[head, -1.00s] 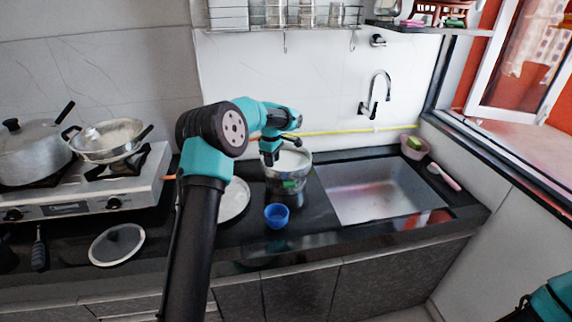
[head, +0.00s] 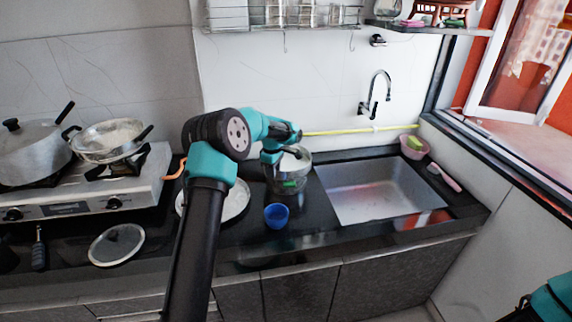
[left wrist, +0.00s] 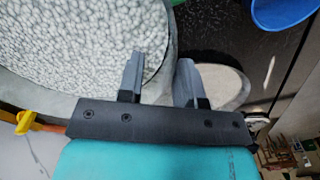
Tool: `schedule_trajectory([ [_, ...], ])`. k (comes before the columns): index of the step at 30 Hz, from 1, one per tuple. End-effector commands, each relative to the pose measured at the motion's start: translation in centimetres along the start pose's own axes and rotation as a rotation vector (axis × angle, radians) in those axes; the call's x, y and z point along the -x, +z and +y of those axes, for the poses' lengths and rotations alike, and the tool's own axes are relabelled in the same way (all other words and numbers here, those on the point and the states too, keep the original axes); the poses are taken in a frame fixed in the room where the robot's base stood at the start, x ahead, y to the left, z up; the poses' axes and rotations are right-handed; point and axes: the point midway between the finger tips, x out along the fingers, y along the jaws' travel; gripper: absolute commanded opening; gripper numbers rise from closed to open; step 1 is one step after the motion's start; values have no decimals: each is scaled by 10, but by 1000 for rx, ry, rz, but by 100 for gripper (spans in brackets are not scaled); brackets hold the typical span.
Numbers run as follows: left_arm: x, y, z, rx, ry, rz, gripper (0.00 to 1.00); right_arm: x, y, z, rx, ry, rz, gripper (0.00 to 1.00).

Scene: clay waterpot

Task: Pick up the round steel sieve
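A round steel vessel (head: 288,182) with a pale, grainy or mesh-like inside stands on the dark counter left of the sink; I take it for the sieve, though I cannot tell whether it sits on another vessel. In the left wrist view its pale inside (left wrist: 75,45) fills the upper left. My left gripper (head: 270,158) is at the vessel's left rim in the head view. In the left wrist view the gripper's fingers (left wrist: 158,78) are apart, with the rim seeming to pass between them. My right arm shows only at the lower right edge; its fingers are not clear.
A blue cup (head: 276,215) stands in front of the vessel. A white plate (head: 236,203) lies to its left, partly behind my left arm. The sink (head: 375,190) is to the right. A stove (head: 85,200) with a pot and a pan is at left.

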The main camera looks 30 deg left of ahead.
Motion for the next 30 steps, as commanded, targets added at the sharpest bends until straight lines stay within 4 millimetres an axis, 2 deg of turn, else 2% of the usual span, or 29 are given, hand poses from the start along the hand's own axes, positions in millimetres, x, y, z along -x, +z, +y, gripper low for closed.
schedule_trajectory([
  [5,0,0,0,0,0,0,32,0,0,0,0,0,0,43],
  [15,0,0,0,0,0,0,0,0,0,0,0,0,0,43],
  [30,1,0,0,0,1,0,0,0,0,0,0,0,0,43],
])
